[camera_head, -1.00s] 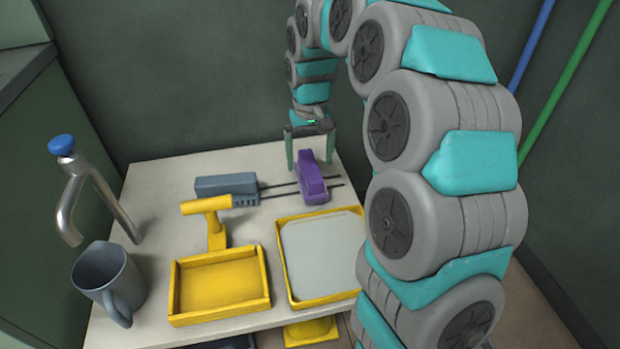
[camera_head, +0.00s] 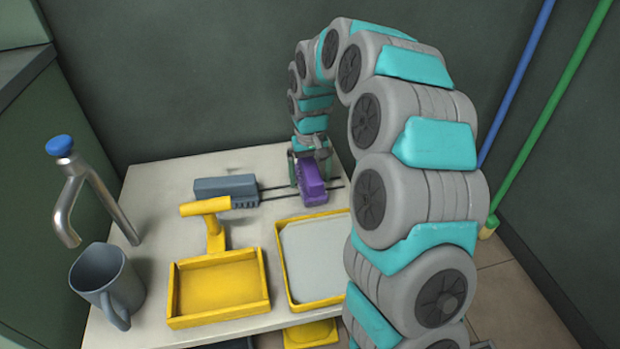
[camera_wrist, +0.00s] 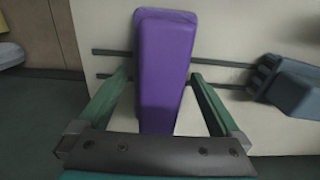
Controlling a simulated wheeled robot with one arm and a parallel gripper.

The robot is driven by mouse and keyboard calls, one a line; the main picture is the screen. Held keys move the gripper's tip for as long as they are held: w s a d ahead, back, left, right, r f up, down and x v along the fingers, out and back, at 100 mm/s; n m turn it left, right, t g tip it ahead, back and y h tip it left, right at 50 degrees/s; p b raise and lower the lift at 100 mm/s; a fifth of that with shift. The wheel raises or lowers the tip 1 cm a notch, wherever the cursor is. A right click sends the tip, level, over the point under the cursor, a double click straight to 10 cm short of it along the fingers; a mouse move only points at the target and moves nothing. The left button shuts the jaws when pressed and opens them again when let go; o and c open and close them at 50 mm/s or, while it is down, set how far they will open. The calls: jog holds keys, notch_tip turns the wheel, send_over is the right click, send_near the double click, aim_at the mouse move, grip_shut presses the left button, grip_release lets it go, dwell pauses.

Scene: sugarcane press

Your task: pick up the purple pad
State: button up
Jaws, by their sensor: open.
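The purple pad (camera_head: 311,180) sits on the two dark rods at the back right of the table. In the wrist view the purple pad (camera_wrist: 161,70) runs up the middle of the picture. My gripper (camera_wrist: 159,80) is open, with one green finger on each side of the pad and a gap showing beside each finger. In the head view my gripper (camera_head: 308,172) is low at the pad, just behind its near end. The pad's lower end is partly hidden by the gripper's dark palm in the wrist view.
A grey-blue block (camera_head: 226,187) lies left of the pad along the rods. A yellow press with a tray (camera_head: 218,288), a yellow-rimmed tray (camera_head: 283,262), a grey mug (camera_head: 105,280) and a metal tap (camera_head: 70,195) stand nearer and left.

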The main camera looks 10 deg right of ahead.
aim_at(311, 168)
jog(key=shift+f, duration=0.15)
jog(key=shift+c, duration=0.2)
jog(key=c, duration=1.4)
jog(key=shift+r, duration=0.6)
notch_tip(311, 168, up, 3)
jog(key=shift+w+f, duration=0.1)
jog(key=shift+f, duration=0.1)
jog(key=shift+s+f, duration=0.1)
jog(key=shift+s, duration=0.4)
jog(key=s, duration=0.5)
jog(key=s+r, duration=0.1)
jog(key=s, duration=0.9)
jog(key=shift+s+r, duration=0.1)
jog(key=shift+r, duration=0.1)
